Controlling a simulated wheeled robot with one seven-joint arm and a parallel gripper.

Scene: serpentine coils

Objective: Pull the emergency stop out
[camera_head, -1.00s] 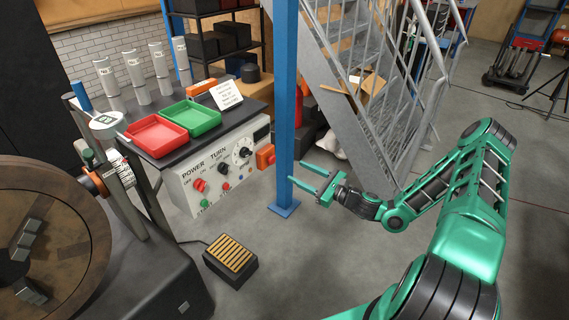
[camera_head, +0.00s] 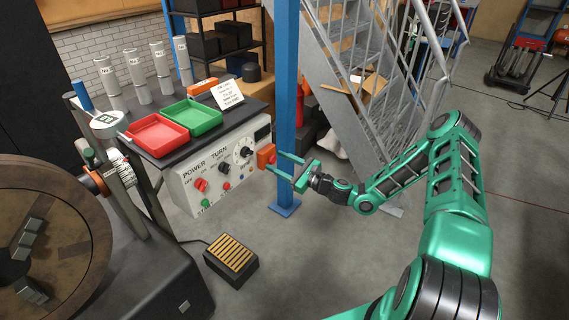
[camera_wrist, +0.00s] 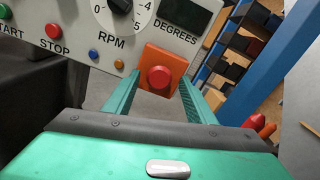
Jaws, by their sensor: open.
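The emergency stop is a red round button (camera_wrist: 159,78) on an orange box (camera_wrist: 166,59) at the right end of the grey control panel. In the head view the orange box (camera_head: 266,155) shows at the panel's right edge, its button partly hidden by my gripper. My gripper (camera_head: 277,163) is open, its two green fingers pointing left at the box. In the wrist view the fingers of my gripper (camera_wrist: 156,82) lie apart on either side of the button, with gaps to it. I cannot tell how deep the button sits.
The control panel (camera_head: 223,168) has knobs and small coloured buttons, including a red STOP button (camera_wrist: 53,31). A blue post (camera_head: 287,100) stands close behind my gripper. A foot pedal (camera_head: 231,256) is on the floor. Open floor lies below my arm.

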